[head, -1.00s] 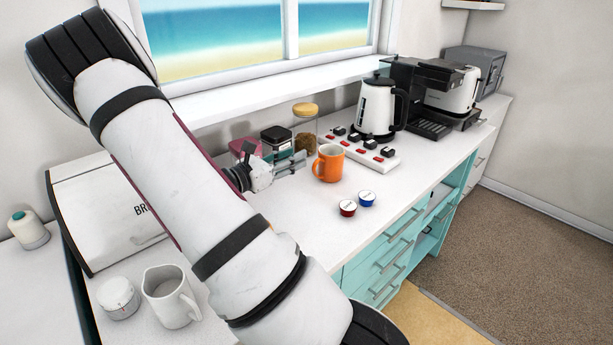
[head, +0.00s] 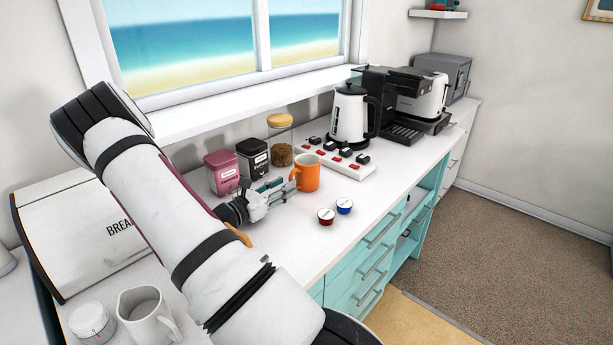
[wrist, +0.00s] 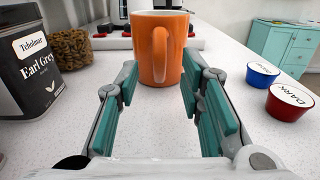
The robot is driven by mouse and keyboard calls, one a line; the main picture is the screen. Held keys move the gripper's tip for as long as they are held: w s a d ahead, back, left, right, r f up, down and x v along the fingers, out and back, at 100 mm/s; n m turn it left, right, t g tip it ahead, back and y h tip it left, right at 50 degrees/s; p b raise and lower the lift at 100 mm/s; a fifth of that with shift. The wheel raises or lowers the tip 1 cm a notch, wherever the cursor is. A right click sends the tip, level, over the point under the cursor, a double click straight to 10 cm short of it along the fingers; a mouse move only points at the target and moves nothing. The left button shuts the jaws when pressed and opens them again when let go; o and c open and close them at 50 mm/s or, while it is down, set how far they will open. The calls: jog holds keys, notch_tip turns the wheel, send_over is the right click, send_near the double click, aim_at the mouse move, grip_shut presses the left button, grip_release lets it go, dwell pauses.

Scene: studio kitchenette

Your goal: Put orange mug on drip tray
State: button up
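The orange mug (head: 307,173) stands upright on the white counter. In the wrist view the mug (wrist: 152,50) is straight ahead, its handle turned toward my gripper. My gripper (head: 287,188) is low over the counter just left of the mug. In the wrist view its teal-padded fingers (wrist: 157,97) are spread apart with nothing between them, and the mug stands at or just beyond their tips. The drip tray (head: 404,133) is the dark tray at the foot of the black coffee machine (head: 378,88), farther back on the counter.
A white power strip (head: 335,158) with red switches and a white kettle (head: 350,114) stand between the mug and the machine. Pink (head: 222,172) and black (head: 253,158) tins and a jar (head: 281,140) stand behind my gripper. Red (head: 326,216) and blue (head: 344,206) capsules lie in front of the mug.

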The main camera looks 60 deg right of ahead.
aim_at(303, 175)
jog(key=shift+x, duration=1.3)
grip_shut()
jog(key=shift+r, duration=0.1)
